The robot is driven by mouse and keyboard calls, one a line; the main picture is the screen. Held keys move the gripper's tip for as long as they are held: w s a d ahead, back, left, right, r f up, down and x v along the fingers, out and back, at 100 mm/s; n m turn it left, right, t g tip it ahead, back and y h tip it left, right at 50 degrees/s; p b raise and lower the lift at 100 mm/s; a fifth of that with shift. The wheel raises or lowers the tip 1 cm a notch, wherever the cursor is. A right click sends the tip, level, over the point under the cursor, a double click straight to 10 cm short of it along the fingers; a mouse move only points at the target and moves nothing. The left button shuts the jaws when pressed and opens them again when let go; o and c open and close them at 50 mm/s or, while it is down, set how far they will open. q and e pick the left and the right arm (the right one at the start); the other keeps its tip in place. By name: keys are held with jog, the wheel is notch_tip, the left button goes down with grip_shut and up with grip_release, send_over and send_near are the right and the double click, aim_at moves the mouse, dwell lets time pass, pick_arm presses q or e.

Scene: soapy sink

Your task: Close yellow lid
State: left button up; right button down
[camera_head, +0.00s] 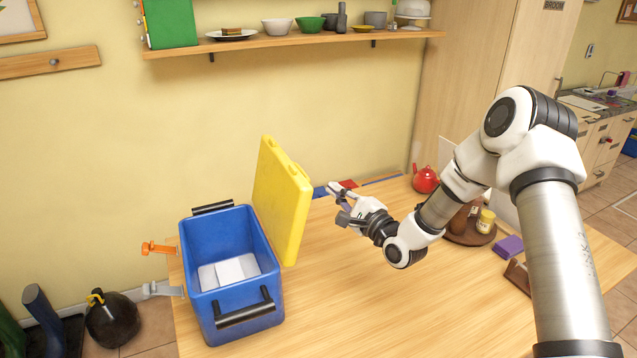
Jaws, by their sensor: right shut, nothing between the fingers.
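The yellow lid (283,198) stands open and upright along the right side of the blue box (219,312) on the wooden table. The box is open at the top, with white blocks (228,270) on its floor and a black handle at each end. My right gripper (337,202) is shut and empty, to the right of the lid and apart from it. My left gripper is not in view.
A red kettle (425,180), a round brown tray (470,238) with jars and a purple sponge (508,246) are at the table's right. Orange and grey clamps (158,248) sit at the left edge. A shelf (290,42) hangs above. The table's front middle is clear.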

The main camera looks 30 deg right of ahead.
jog(key=a, duration=0.1)
jog(key=w+a+r+p, duration=0.1)
jog(key=w+a, duration=0.1)
jog(key=shift+w+a+r+p, duration=0.15)
jog(key=shift+a+r+p, duration=0.05)
jog(key=shift+r+p, duration=0.15)
jog(key=shift+a, duration=0.1)
